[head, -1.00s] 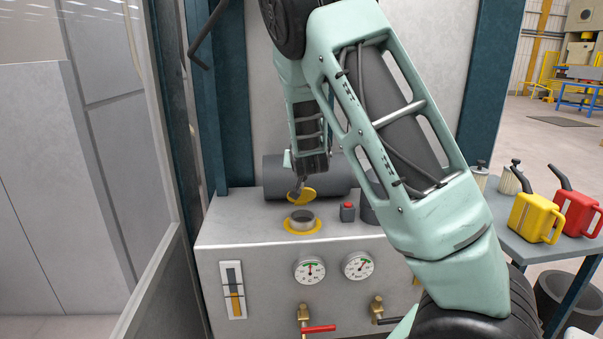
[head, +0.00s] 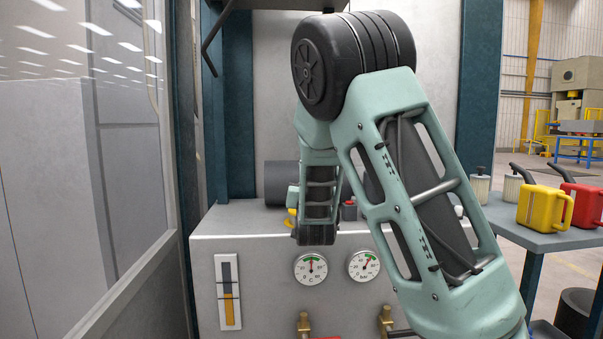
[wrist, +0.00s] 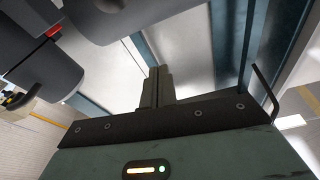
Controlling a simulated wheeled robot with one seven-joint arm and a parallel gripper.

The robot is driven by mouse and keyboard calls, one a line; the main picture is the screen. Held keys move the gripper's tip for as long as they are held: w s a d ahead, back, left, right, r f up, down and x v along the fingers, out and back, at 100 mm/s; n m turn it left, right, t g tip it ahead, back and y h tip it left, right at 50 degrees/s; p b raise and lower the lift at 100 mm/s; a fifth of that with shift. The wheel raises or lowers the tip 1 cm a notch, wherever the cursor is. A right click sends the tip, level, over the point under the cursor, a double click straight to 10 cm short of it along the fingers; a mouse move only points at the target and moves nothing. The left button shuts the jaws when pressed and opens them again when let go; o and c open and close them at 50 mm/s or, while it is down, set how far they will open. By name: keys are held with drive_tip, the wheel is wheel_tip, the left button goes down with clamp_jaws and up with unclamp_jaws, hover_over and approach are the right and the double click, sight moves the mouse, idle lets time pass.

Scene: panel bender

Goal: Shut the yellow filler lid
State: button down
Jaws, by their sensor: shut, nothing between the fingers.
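The yellow filler lid (head: 291,218) shows only as a small yellow sliver at the left of my forearm in the head view. The rest of it and the filler neck are hidden behind my arm, so I cannot tell the lid's angle. My gripper (wrist: 155,86) is shut and empty in the wrist view, its fingers close together. It is hidden behind the forearm in the head view. No lid shows in the wrist view.
The grey cabinet (head: 265,262) carries two dial gauges and brass valves. A dark horizontal cylinder (head: 277,184) lies behind the filler area, and a red button (head: 349,203) is right of the forearm. Yellow (head: 541,207) and red (head: 585,205) cans stand on the right-hand table.

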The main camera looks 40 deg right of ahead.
wheel_tip(320, 180, down, 8)
drive_tip(key=s+a+t+h+b, duration=0.1)
drive_tip(key=s+t+h+b, duration=0.1)
drive_tip(key=b, duration=1.3)
drive_tip(key=shift+s+a+t+h, duration=0.15)
drive_tip(key=shift+a+t+h, duration=0.25)
drive_tip(key=shift+t+h, duration=0.1)
drive_tip(key=shift+f, duration=0.15)
